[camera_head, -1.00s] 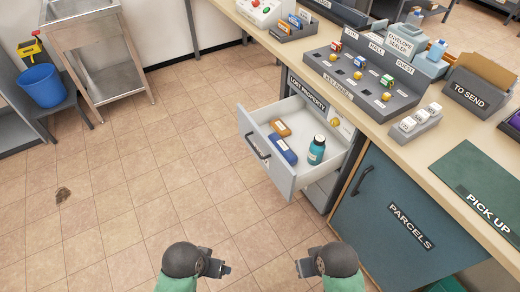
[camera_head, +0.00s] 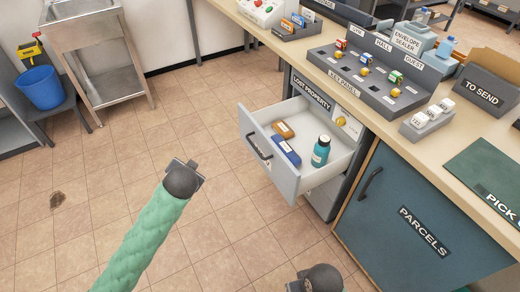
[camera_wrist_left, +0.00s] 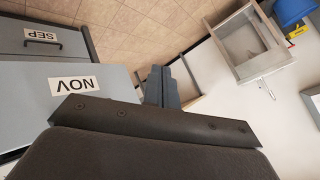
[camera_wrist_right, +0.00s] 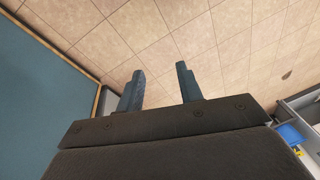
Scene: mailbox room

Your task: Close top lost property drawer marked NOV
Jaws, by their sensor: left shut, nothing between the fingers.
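The top lost property drawer (camera_head: 292,178) is pulled out from the grey cabinet under the counter. It holds a blue-green bottle (camera_head: 320,151), a blue case (camera_head: 286,151) and a small orange-brown item (camera_head: 283,129). Its front has a dark handle (camera_head: 258,147). In the left wrist view the NOV label (camera_wrist_left: 75,86) shows on the drawer front, with a SEP drawer (camera_wrist_left: 40,38) beyond it. My left gripper (camera_head: 190,167) is shut and empty, left of the drawer front and apart from it. My right gripper (camera_wrist_right: 160,85) is open and empty, low in front of the cabinet.
A teal PARCELS cupboard door (camera_head: 400,220) stands right of the drawer. The counter above carries a key panel (camera_head: 365,80) and a TO SEND box (camera_head: 485,90). A metal sink (camera_head: 95,50) and blue bucket (camera_head: 42,87) are at left. The floor left of the drawer is clear.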

